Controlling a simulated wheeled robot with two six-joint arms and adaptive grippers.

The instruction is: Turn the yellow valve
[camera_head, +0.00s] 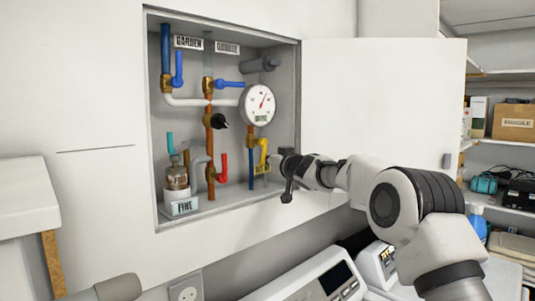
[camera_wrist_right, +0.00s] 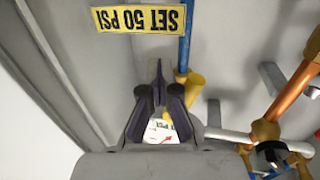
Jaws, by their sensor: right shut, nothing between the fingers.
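The yellow valve (camera_head: 262,152) has a bent lever on the pipe below the round gauge, inside the open wall cabinet. My right gripper (camera_head: 277,160) reaches in from the right and is just right of the lever in the head view. In the right wrist view the fingers of my right gripper (camera_wrist_right: 158,75) are shut and empty. The yellow valve (camera_wrist_right: 193,90) shows there close to the right of the fingers, partly hidden behind them. I cannot tell whether they touch. My left gripper is not in view.
The white gauge (camera_head: 257,103) sits above the valve. A red lever (camera_head: 223,167), a black knob (camera_head: 219,121) and blue levers are on neighbouring pipes. The cabinet's open door (camera_head: 385,100) stands to the right. A yellow "SET 50 PSI" label (camera_wrist_right: 138,19) shows upside down in the wrist view.

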